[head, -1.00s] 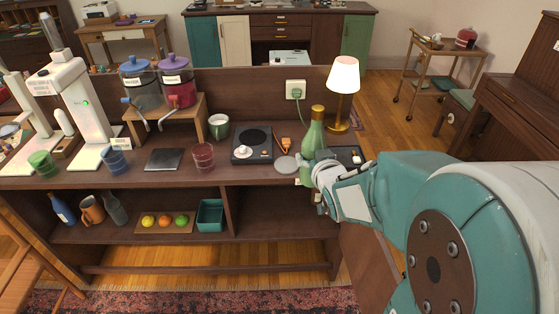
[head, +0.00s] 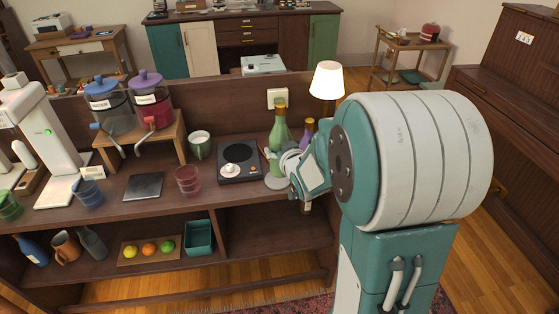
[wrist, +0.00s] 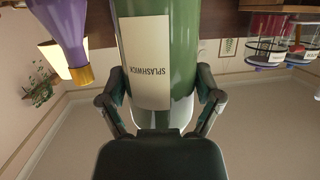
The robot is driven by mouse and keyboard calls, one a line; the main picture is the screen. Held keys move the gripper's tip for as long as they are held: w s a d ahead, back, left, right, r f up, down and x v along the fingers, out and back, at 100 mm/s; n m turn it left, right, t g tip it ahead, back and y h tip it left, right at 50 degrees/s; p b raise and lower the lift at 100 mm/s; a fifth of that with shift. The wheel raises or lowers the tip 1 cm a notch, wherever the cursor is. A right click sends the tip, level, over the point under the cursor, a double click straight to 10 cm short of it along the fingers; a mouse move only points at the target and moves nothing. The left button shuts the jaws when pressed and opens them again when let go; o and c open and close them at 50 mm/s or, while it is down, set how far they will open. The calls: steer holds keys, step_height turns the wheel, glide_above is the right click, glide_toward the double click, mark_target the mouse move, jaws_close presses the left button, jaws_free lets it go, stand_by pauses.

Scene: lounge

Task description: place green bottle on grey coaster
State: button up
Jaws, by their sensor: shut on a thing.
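The green bottle (head: 279,136) stands upright with a gold cap, near the right end of the counter. My gripper (head: 284,160) is closed around its body from the right. In the wrist view the green bottle (wrist: 158,50) appears upside down between my gripper's fingers (wrist: 160,100), with its white label facing the camera.
A purple bottle (head: 308,130) stands close on the right, and also shows in the wrist view (wrist: 66,32). A lit lamp (head: 327,82) is behind it. A red glass (head: 188,180) stands farther left.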

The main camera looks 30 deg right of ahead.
steer(key=shift+w+d+f, duration=0.35)
steer(key=shift+w+f, duration=0.8)
steer(key=shift+f, duration=0.5)
steer(key=shift+w+d+f, duration=0.4)
steer(key=shift+w+f, duration=0.8)
steer(key=shift+f, duration=0.5)
steer(key=shift+w+d+f, duration=0.35)
steer(key=shift+w+f, duration=0.8)
steer(key=shift+f, duration=0.5)
steer(key=o, duration=1.1)
steer(key=shift+d+f, duration=0.15)
